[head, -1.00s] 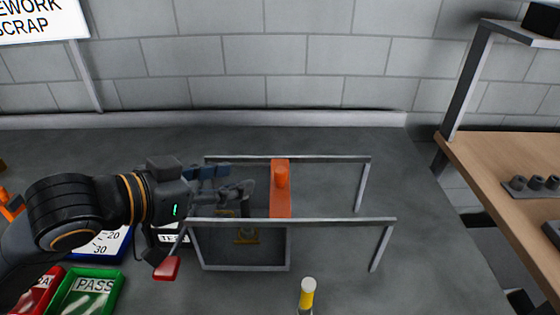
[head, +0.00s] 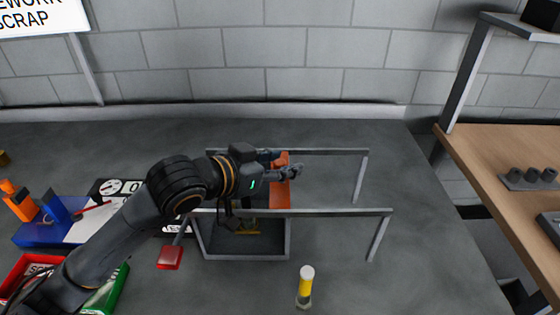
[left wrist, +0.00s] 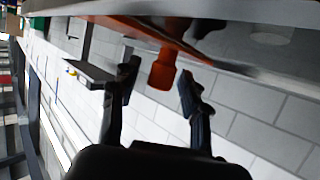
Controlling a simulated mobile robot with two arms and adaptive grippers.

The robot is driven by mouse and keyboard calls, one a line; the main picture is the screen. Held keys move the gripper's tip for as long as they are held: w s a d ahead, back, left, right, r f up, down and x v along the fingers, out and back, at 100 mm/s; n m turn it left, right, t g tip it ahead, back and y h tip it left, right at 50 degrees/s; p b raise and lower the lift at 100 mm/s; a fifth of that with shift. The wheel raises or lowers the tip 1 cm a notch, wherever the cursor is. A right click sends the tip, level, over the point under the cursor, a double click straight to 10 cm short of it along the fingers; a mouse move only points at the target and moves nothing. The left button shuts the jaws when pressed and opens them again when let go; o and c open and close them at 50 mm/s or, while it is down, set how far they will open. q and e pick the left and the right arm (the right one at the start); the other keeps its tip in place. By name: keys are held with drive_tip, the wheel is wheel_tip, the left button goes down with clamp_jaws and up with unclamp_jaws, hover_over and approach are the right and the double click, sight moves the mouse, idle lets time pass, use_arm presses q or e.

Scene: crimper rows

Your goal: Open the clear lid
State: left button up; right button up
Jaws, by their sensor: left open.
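The clear lid is hard to make out between two grey rails. Its orange bar (head: 280,196) crosses near the middle of the rail frame, and an orange knob stands on it. My left gripper (head: 290,169) is over the bar at the knob, coming from the left. In the left wrist view the orange knob (left wrist: 162,72) sits between the two open fingers (left wrist: 160,82), with a gap on each side. The gripper hides most of the knob in the head view. My right gripper is not in view.
Below the left half of the rails (head: 330,212) is an open-topped grey box (head: 245,256) with a brass-coloured part inside. Red and green trays and a blue board lie at left. The bench right of the rails is clear.

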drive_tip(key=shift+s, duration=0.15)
use_arm(q)
clamp_jaws()
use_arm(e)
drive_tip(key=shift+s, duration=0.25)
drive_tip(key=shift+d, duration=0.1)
